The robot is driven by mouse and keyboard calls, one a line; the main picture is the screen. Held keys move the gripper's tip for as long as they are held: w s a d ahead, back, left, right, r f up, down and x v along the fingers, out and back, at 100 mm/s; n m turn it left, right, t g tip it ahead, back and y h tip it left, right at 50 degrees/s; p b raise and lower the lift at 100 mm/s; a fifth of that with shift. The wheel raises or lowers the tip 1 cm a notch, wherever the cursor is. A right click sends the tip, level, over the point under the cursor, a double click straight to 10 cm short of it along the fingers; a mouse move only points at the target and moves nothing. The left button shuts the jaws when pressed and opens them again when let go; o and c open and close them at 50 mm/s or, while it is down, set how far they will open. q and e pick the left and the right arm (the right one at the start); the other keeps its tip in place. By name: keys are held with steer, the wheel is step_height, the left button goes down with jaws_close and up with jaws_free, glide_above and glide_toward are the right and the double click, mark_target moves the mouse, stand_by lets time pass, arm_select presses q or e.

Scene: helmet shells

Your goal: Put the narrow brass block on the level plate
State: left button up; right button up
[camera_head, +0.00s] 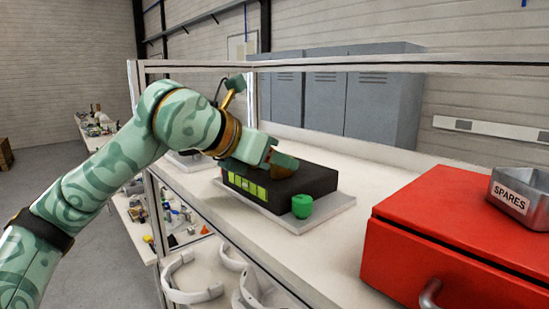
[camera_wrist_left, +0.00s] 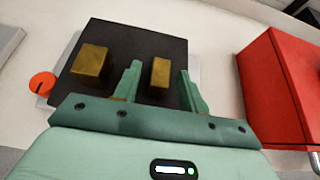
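The level plate (camera_head: 310,178) is a dark flat-topped unit with a lit green display on its front, on a pale base on the bench. In the left wrist view its dark top (camera_wrist_left: 125,45) bears two brass blocks. The narrow brass block (camera_wrist_left: 160,72) is between my left gripper's fingers, with small gaps on both sides. A wider brass block (camera_wrist_left: 91,60) stands left of the fingers. My left gripper (camera_head: 272,156) is open, low over the plate; it also shows in the wrist view (camera_wrist_left: 160,84). My right gripper is out of view.
A green knob (camera_head: 302,205) is at the plate's front right corner; an orange knob (camera_wrist_left: 42,83) is at its left. A red cabinet (camera_head: 445,235) with a SPARES tin (camera_head: 517,196) stands to the right. A shelf frame rail (camera_head: 400,63) crosses above the bench.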

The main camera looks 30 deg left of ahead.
arm_select(q)
steer(key=shift+r, duration=0.25)
steer(key=b+v, duration=0.1)
steer(key=v, duration=1.1)
steer(key=shift+f, duration=0.15)
